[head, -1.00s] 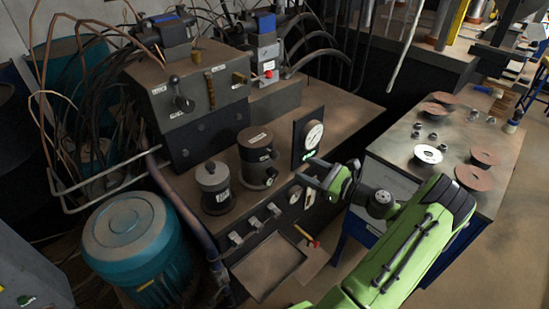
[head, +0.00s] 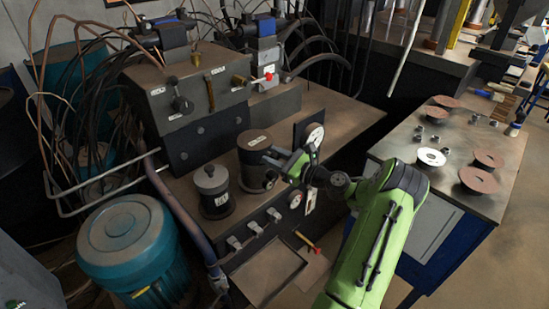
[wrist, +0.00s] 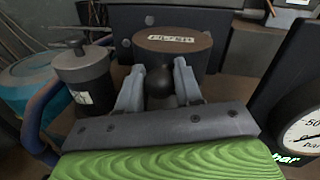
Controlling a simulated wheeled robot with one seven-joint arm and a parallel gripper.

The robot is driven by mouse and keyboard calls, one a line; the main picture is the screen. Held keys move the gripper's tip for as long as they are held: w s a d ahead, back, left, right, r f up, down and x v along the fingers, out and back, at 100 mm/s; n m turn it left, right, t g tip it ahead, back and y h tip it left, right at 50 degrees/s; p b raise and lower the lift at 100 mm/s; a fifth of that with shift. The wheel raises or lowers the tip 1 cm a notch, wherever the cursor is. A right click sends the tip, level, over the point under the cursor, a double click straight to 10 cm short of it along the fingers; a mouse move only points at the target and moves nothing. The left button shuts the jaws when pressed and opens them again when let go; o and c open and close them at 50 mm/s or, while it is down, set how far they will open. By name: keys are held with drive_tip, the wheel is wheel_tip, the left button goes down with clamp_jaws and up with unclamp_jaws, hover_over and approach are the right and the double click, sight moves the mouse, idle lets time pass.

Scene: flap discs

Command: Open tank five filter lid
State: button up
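A dark cylindrical filter housing (head: 250,166) stands on the bench in the head view, with a brown-topped lid (head: 254,139) that bears a small label. In the wrist view the lid (wrist: 172,40) is straight ahead and looks closed; its label is too blurred to read. My gripper (head: 272,160) is at the housing's right front side. In the wrist view my gripper (wrist: 158,75) is open, with a round black knob (wrist: 174,90) between its fingers, below the lid. A gap shows between the left finger and the knob; contact on the right is unclear.
A smaller grey canister (head: 212,188) stands left of the housing, also in the wrist view (wrist: 83,78). A pressure gauge (wrist: 303,130) is close on the right. A valve block (head: 190,95) stands behind. A side table (head: 400,150) holds discs.

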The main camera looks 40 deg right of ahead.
clamp_jaws()
